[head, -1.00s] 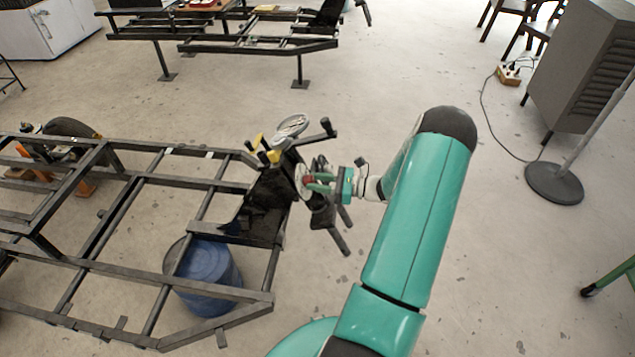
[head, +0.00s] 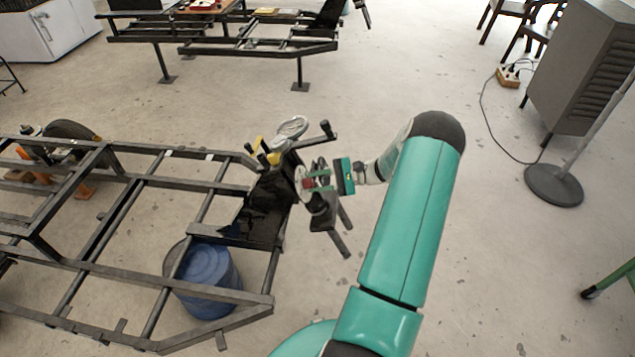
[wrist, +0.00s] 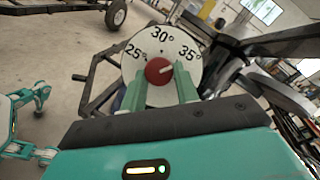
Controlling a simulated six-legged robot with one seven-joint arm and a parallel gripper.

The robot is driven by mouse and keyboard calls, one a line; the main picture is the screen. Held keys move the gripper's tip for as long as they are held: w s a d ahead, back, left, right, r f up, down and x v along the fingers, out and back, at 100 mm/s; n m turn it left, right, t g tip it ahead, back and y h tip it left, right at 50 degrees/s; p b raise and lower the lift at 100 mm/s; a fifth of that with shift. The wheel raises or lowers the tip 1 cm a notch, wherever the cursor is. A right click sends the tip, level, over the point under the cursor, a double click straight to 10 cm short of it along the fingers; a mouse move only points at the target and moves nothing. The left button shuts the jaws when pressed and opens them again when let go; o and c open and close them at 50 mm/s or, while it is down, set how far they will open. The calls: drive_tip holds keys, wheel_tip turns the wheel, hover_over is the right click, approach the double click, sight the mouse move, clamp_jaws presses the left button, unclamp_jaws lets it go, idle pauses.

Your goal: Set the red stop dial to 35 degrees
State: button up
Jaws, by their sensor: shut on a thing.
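The red stop dial (wrist: 158,72) is a round knob in the middle of a white disc (wrist: 158,48) marked 25°, 30° and 35°. The pale pointer line on the knob points right and slightly up, towards the 35° side; its exact reading is hard to tell. My gripper (wrist: 161,84) has its two green fingers on either side of the knob, shut on it. In the head view the red dial (head: 308,183) is small, at the front of the black frame, with my gripper (head: 313,183) at it from the right.
The black metal frame (head: 165,181) fills the left, with a blue drum (head: 209,272) under it. A grey cabinet (head: 585,70) is at the right. Floor right of the frame is open.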

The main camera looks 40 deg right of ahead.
drive_tip(key=shift+d+n, duration=0.1)
drive_tip(key=shift+n, duration=0.3)
drive_tip(key=o, duration=1)
drive_tip(key=shift+c, duration=0.2)
drive_tip(key=v, duration=1.3)
drive_tip(key=shift+s+d, duration=0.15)
drive_tip(key=shift+d, duration=0.2)
drive_tip(key=shift+d+r, duration=0.1)
drive_tip(key=shift+r, duration=0.05)
